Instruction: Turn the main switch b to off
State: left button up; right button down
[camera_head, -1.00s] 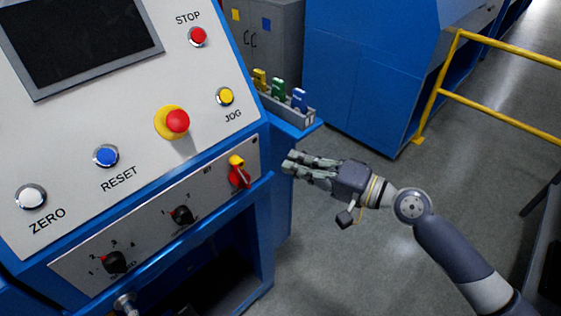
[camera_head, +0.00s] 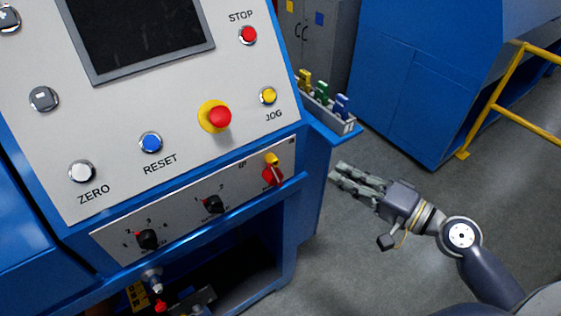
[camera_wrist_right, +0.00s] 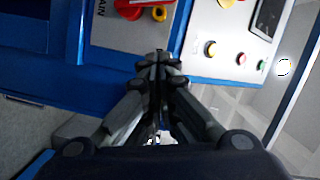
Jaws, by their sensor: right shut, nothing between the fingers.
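The main switch, a red rotary handle with a yellow part above it (camera_head: 272,172), sits at the right end of the lower white panel strip. In the right wrist view a red and yellow switch (camera_wrist_right: 131,10) shows at the top edge beside the letters "AIN", partly cut off. I cannot read its position for certain. My right gripper (camera_head: 336,174) is shut and empty, to the right of the switch and apart from it, its fingers pointing left toward the console. Its closed fingertips also show in the right wrist view (camera_wrist_right: 160,58). My left gripper is not in view.
Two black selector knobs (camera_head: 213,203) (camera_head: 147,239) share the strip. Above are a red mushroom button on yellow (camera_head: 219,117) and several push buttons. A grey tray (camera_head: 340,120) with coloured pieces stands on a blue ledge beyond my gripper. Open floor lies below and right.

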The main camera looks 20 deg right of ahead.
aim_at(272, 172)
jog(key=w+a+p, duration=0.2)
jog(key=a, duration=0.1)
jog(key=w+a+f+p, duration=0.1)
jog(key=w+a+p, duration=0.1)
jog(key=a, duration=0.1)
jog(key=w+a+f+p, duration=0.1)
jog(key=w+a+p, duration=0.1)
jog(key=w+a, duration=0.1)
jog(key=shift+p, duration=0.3)
